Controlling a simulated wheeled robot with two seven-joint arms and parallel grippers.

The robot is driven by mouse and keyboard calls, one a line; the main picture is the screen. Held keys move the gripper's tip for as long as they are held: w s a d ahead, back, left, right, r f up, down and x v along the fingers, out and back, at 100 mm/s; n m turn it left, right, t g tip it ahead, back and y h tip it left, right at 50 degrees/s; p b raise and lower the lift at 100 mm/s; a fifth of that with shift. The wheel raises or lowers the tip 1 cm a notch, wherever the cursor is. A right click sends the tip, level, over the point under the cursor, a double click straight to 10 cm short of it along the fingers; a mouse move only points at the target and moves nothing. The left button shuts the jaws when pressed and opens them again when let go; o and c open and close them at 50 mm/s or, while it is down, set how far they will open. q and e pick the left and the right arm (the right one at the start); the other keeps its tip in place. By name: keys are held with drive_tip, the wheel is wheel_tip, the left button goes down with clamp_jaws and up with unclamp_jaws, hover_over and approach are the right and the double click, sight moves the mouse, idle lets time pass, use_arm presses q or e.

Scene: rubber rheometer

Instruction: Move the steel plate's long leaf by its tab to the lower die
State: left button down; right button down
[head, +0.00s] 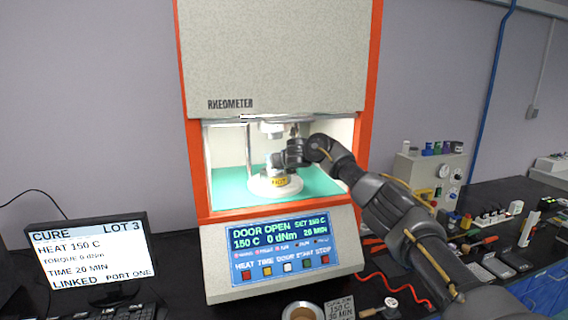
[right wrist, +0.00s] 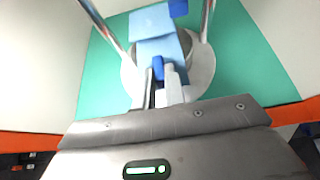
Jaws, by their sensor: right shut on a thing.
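My right arm reaches into the open chamber, and my right gripper (head: 277,163) is above the lower die (head: 290,190), a pale round block with a yellow HOT label on its front. In the right wrist view the gripper (right wrist: 161,82) is shut on a small dark blue tab (right wrist: 158,67). A light blue leaf (right wrist: 160,46) extends beyond the tab, over the round die (right wrist: 206,68). A second dark blue piece (right wrist: 178,8) shows at its far end. I cannot tell whether the leaf touches the die. The leaf is hard to make out in the head view. My left gripper is not in view.
The rheometer's orange frame (head: 197,165) surrounds the chamber, with a green floor (head: 228,187) inside. Metal posts (right wrist: 207,20) stand beside the die. The control panel (head: 285,248) reads DOOR OPEN, 150 C. A monitor (head: 90,255) is at the left, and a cluttered bench is at the right.

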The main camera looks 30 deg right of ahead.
drive_tip(key=shift+w+d+f+b, duration=0.15)
drive_tip(key=shift+f+b, duration=0.3)
drive_tip(key=shift+f, duration=0.45)
drive_tip(key=c, duration=1.4)
unclamp_jaws()
